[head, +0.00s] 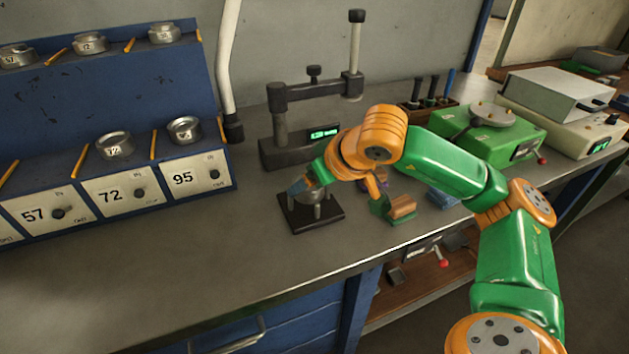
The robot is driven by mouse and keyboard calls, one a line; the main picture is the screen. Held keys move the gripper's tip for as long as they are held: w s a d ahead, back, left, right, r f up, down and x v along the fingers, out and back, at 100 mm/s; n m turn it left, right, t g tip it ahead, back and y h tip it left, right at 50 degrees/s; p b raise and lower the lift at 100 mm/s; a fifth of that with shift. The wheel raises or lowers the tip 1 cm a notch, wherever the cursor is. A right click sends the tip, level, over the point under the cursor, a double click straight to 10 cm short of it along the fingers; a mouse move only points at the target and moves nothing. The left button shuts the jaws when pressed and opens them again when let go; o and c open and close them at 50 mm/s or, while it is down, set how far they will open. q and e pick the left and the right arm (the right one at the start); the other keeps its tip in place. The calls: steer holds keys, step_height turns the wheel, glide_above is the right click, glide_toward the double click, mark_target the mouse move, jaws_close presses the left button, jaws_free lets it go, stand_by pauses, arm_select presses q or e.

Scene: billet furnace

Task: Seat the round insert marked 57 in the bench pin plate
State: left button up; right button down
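The black bench pin plate (298,222) lies on the bench in front of a dark gauge stand, with short pale pins showing. A round grey metal insert (311,197) is at the plate's pins, under my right gripper (306,186). Its marking cannot be read, and whether it rests fully down is hidden. My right gripper points down and left at the insert; its fingers are too small and covered to tell whether they grip it. My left gripper is not in view.
A blue rack (150,88) at left holds several round inserts above drawers labelled 57, 72 and 95; the lower place above 57 looks empty. The gauge stand (283,120) rises behind the plate. A green scale (490,135) stands at right. The front-left bench is clear.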

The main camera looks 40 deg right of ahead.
steer(key=shift+w, duration=0.1)
stand_by(0.5)
steer(key=shift+a+f+b, duration=0.1)
steer(key=shift+f+b, duration=0.2)
steer(key=shift+b, duration=0.2)
steer(key=shift+s+f, duration=0.3)
steer(key=shift+a, duration=0.1)
steer(key=shift+r, duration=0.15)
steer(key=shift+w+r+p, duration=0.25)
steer(key=shift+r+p, duration=0.25)
steer(key=shift+p, duration=0.05)
steer(key=shift+w+d+r, duration=0.1)
steer(key=shift+d+r, duration=0.1)
